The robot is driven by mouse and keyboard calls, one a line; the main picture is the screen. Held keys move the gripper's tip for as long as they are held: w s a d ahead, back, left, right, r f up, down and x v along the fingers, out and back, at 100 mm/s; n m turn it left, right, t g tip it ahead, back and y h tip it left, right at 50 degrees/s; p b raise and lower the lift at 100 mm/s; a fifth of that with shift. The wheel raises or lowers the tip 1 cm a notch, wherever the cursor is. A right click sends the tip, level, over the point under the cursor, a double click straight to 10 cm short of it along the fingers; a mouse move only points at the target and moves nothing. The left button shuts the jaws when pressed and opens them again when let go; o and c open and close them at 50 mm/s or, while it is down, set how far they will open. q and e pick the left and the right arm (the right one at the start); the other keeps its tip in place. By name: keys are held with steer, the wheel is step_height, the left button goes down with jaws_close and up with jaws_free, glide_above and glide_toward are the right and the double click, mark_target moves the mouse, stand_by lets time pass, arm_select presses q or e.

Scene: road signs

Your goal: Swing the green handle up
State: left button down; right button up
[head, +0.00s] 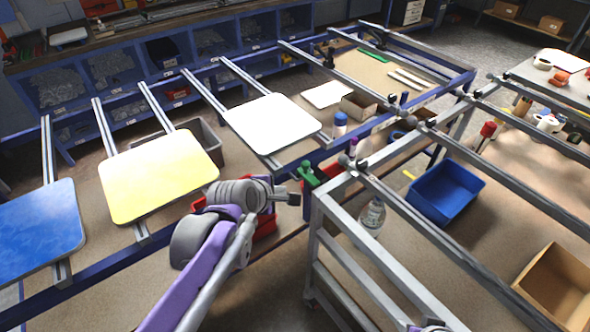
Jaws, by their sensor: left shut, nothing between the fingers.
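The green handle (308,174) is a small upright piece at the corner of the metal frame, right of the middle of the head view. My left arm comes in from the lower left, and my left gripper (291,198) is close to the handle, just left of and below it in the picture. The gripper is shut and holds nothing. I cannot tell whether its tip touches the handle or is a little apart.
Blue, yellow and white sign plates (160,175) lie on rails to the left. A red bin (264,224) is partly hidden behind my left arm. A grey metal frame (360,262) stands right of the handle, with a blue bin (444,192) and a cardboard box (556,285) beyond.

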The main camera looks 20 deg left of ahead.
arm_select(q)
steer(key=w+n, duration=0.1)
steer(key=n, duration=0.1)
steer(key=w+r+n, duration=0.1)
steer(key=w+n, duration=0.1)
steer(key=w+a+n+t, duration=0.1)
steer(key=w, duration=0.1)
steer(key=shift+w+r+n, duration=0.15)
steer(key=shift+n, duration=0.25)
arm_select(e)
steer(key=shift+f, duration=0.1)
steer(key=shift+s, duration=0.1)
arm_select(q)
glide_toward(300, 167)
steer(key=x, duration=0.5)
arm_select(e)
steer(key=shift+f, duration=0.2)
steer(key=shift+s+f, duration=0.1)
